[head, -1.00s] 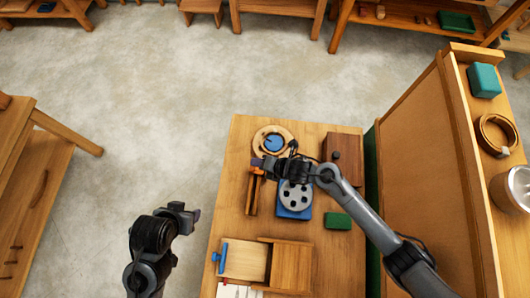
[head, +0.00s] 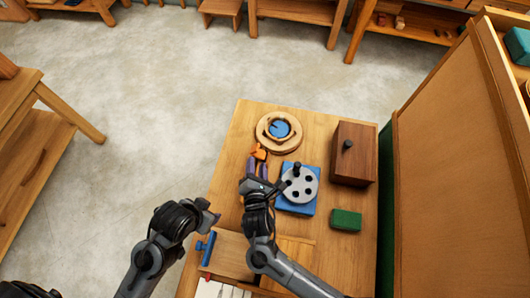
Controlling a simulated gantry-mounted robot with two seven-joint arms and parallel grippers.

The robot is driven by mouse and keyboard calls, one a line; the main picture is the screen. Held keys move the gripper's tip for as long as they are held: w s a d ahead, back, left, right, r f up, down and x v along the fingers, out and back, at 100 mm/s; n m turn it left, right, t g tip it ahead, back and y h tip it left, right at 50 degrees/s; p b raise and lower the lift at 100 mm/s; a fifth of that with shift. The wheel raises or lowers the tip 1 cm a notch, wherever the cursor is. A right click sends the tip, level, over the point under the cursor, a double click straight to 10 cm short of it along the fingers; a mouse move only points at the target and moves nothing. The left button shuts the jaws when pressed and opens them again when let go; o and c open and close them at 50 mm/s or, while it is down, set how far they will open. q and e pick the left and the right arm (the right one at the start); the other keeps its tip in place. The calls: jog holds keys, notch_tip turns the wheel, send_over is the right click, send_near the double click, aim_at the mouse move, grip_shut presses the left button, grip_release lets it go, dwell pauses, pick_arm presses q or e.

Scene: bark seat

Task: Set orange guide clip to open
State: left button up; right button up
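The orange guide clip (head: 259,153) shows its orange end on the table, just below a round wooden ring piece. The rest of it is largely hidden by my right gripper. My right gripper (head: 257,168) comes from below, its two purple-tipped fingers apart, one on each side of the clip's lower part. I cannot tell whether they touch it. My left gripper (head: 209,216) is off the table's left edge, near a blue handle; its finger gap is not clear.
Right of the clip stand a blue block with a grey holed disc (head: 298,184), a dark wooden box (head: 353,154) and a green block (head: 346,220). The wooden ring piece (head: 266,142) lies above. A drawer with a blue handle (head: 206,249) is at lower left. A tall panel (head: 455,170) borders the right.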

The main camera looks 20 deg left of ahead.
aim_at(258, 144)
jog(key=shift+w+f, duration=0.2)
jog(key=shift+w, duration=0.3)
jog(key=b+x, duration=0.3)
jog(key=x, duration=0.5)
jog(key=shift+w+a, duration=0.1)
jog(key=shift+w, duration=0.15)
jog(key=shift+w+a+f, duration=0.1)
jog(key=shift+w+a, duration=0.1)
jog(key=shift+w, duration=0.3)
grip_shut()
